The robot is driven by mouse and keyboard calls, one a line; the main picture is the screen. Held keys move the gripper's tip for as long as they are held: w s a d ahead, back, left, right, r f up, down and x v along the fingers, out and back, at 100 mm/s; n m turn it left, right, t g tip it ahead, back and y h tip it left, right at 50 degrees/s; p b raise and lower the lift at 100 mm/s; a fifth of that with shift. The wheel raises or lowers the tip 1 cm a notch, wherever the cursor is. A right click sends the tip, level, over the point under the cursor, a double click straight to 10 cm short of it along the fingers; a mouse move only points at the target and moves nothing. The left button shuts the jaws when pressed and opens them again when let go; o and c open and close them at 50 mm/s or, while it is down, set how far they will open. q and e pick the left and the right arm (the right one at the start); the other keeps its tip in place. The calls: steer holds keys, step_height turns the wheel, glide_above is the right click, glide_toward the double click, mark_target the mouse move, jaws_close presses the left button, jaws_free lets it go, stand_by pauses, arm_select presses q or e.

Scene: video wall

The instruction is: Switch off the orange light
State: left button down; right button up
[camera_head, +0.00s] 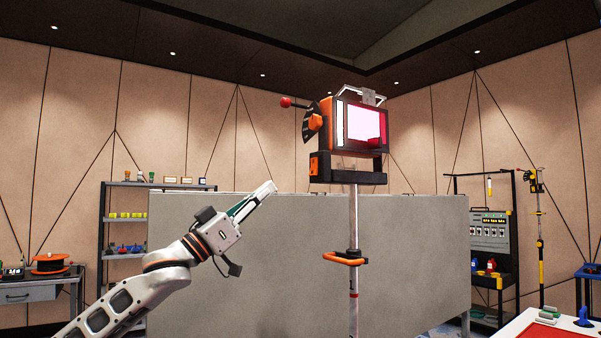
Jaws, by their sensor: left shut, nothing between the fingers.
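An orange and black lamp unit (360,125) stands on an upright pole right of centre. Its front panel glows white to pink. A red-knobbed lever (288,103) sticks out to the left from its side, beside an orange knob (315,122). My left gripper (271,187) is shut and empty, pointing up and right. In the picture it lies below and left of the lamp, apart from it. My right gripper is not in view.
A wide grey panel (250,270) stands behind the arm and the pole. The pole carries an orange clamp handle (345,259). Shelves (125,225) stand at the left, and a control rack (490,232) and a white-edged table (510,328) at the right.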

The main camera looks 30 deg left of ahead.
mark_target(313, 169)
arm_select(q)
steer(key=p+x, duration=0.1)
steer(key=x, duration=0.2)
steer(key=w+f+p+x, duration=0.1)
steer(key=x, duration=0.2)
steer(key=p+x, duration=0.2)
steer(key=x, duration=0.1)
steer(key=shift+w+d+f, duration=0.15)
steer(key=shift+w+d, duration=0.2)
steer(key=shift+w, duration=0.1)
steer(key=shift+w+d+f, duration=0.1)
steer(key=shift+w+d, duration=0.05)
steer(key=shift+w, duration=0.2)
steer(key=shift+w+d+f+t+b, duration=0.25)
steer(key=shift+w+t+b, duration=0.05)
steer(key=shift+t+b, duration=0.1)
steer(key=shift+w+r, duration=0.1)
